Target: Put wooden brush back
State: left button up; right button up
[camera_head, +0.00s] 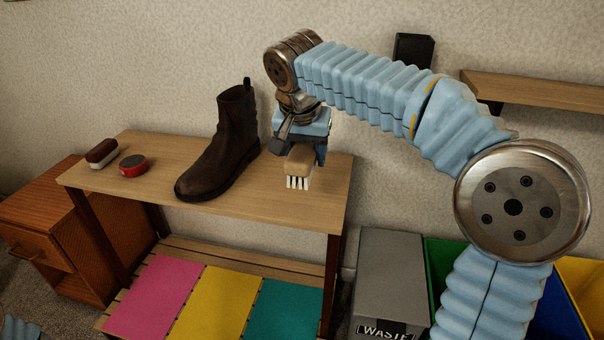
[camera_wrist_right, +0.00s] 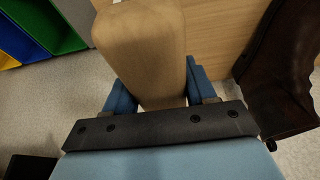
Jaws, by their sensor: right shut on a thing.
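The wooden brush (camera_head: 297,163) has a light brown wooden back and white bristles pointing down. It is at the right end of the wooden bench (camera_head: 255,195), and I cannot tell whether the bristles touch the top. My right gripper (camera_head: 305,149) is shut on it from above. In the right wrist view, the brush's wooden body (camera_wrist_right: 150,45) sits between the blue fingers of the right gripper (camera_wrist_right: 163,88). My left gripper is not in view.
A dark brown boot (camera_head: 222,145) stands left of the brush. A dark pale-based block (camera_head: 102,152) and a red tin (camera_head: 132,164) are at the bench's left end. Pink, yellow and teal mats (camera_head: 155,295) lie below. A grey waste bin (camera_head: 390,270) stands right. A wall shelf (camera_head: 540,92) is behind.

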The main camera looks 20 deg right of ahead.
jog(key=w+f, duration=0.2)
jog(key=w+d+f, duration=0.1)
jog(key=w+f, duration=0.1)
jog(key=w+d+f+b, duration=0.1)
jog(key=w+f, duration=0.1)
jog(key=shift+d+f, duration=0.2)
jog(key=shift+d, duration=0.05)
jog(key=shift+w+f+b, duration=0.1)
jog(key=shift+f+b, duration=0.25)
jog(key=shift+f, duration=1.35)
jog(key=shift+f, duration=0.2)
jog(key=o, duration=1.1)
jog(key=shift+r, duration=0.6)
jog(key=p+v, duration=0.2)
jog(key=v, duration=0.9)
jog(key=shift+r, duration=0.15)
